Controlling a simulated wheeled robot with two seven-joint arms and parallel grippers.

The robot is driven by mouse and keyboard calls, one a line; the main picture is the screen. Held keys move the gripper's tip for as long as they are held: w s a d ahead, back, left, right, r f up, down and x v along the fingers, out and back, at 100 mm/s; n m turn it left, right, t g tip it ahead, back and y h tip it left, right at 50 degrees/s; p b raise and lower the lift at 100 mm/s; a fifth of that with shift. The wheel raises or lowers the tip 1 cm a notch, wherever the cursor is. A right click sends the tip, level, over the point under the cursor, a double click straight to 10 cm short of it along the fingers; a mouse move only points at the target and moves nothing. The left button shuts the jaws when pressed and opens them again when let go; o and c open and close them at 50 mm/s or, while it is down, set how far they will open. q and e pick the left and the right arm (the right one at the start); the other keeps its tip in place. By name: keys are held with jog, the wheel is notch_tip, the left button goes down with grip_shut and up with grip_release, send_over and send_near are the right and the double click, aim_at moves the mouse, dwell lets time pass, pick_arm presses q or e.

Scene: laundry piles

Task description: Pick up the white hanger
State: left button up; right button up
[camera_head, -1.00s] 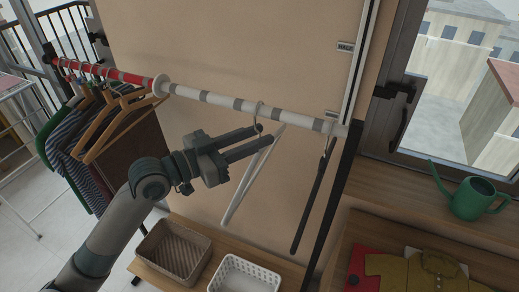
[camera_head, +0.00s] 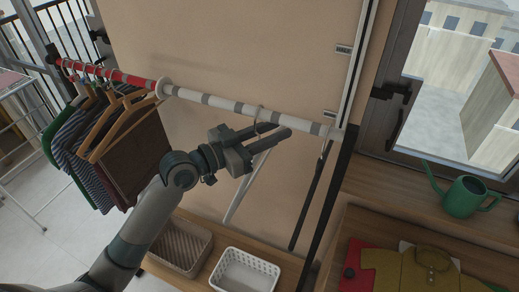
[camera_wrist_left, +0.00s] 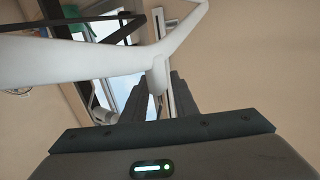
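The white hanger (camera_head: 238,197) hangs by its hook from the white and grey striped part of the rail, partly hidden behind my left gripper. My left gripper (camera_head: 283,128) is just below the rail at the hanger's top, its fingers pointing right. In the left wrist view the white hanger (camera_wrist_left: 100,57) spans the upper picture close to the camera. Its short neck comes down near the gap between the fingers of my left gripper (camera_wrist_left: 160,85). The fingers look apart; whether they touch the neck I cannot tell. My right gripper is not in view.
A black hanger (camera_head: 312,195) hangs just right of the white one, near the dark rail post (camera_head: 333,200). Clothes on wooden hangers (camera_head: 118,125) hang at the rail's red left part. A brown basket (camera_head: 178,247) and a white basket (camera_head: 243,272) stand below.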

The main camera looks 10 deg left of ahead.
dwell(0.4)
pick_arm(q)
grip_shut()
jog(key=shift+s, duration=0.1)
jog(key=shift+r, duration=0.1)
